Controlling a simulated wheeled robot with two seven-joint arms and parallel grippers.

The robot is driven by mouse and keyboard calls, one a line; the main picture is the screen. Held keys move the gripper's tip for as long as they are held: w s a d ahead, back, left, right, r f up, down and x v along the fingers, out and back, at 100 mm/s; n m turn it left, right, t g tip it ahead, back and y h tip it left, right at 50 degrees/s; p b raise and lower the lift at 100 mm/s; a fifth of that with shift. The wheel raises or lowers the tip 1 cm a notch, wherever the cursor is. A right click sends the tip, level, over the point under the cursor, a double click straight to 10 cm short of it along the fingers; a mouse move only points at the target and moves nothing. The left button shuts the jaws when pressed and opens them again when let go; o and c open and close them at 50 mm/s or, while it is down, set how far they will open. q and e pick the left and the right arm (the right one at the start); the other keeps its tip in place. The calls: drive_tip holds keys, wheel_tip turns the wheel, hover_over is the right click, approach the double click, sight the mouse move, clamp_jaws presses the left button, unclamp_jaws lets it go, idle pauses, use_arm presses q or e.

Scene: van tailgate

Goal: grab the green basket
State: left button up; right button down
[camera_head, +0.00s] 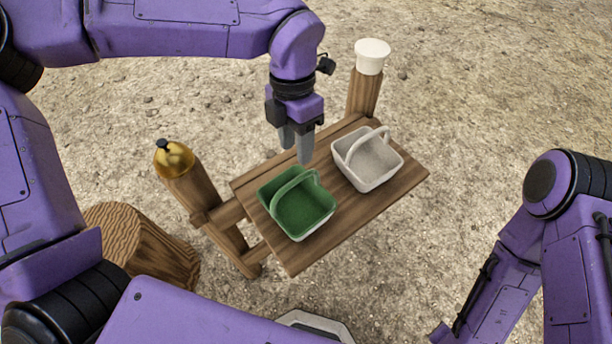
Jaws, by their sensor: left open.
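The green basket (302,211) stands upright on the left part of a small wooden table, its handle arching over the top. Its inside looks empty. My left gripper (296,148) points down just above and behind the basket, near the handle's far end. Its jaws are open with nothing between them. I cannot tell how much height separates the fingertips from the handle.
A white basket (372,168) stands right of the green one on the wooden table (294,258). A gold, dark-topped object (174,160) sits on a left post and a white pot (372,56) on a back post. A log stump (140,246) stands at left. Bare gravel surrounds the table.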

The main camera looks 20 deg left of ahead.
sight(295, 180)
use_arm(q)
drive_tip(key=s+f, duration=0.2)
drive_tip(key=s+f+p, duration=0.1)
drive_tip(key=s+f, duration=0.1)
drive_tip(key=shift+s+d+f, duration=0.15)
drive_tip(key=shift+d+f, duration=0.05)
drive_tip(key=shift+f, duration=0.2)
drive_tip(key=f, duration=0.2)
drive_tip(key=w+f+p, duration=0.1)
drive_tip(key=f, duration=0.2)
drive_tip(key=shift+w+d+f, duration=0.15)
drive_tip(key=shift+d, duration=0.05)
drive_tip(key=shift+s+r, duration=0.2)
drive_tip(key=shift+s, duration=0.2)
drive_tip(key=shift+c, duration=0.2)
drive_tip(key=shift+s, duration=0.1)
drive_tip(key=c, duration=0.6)
clamp_jaws()
use_arm(e)
drive_tip(key=shift+s+r, duration=0.3)
drive_tip(key=shift+r, duration=0.25)
drive_tip(key=shift+s+r, duration=0.25)
drive_tip(key=shift+r, duration=0.25)
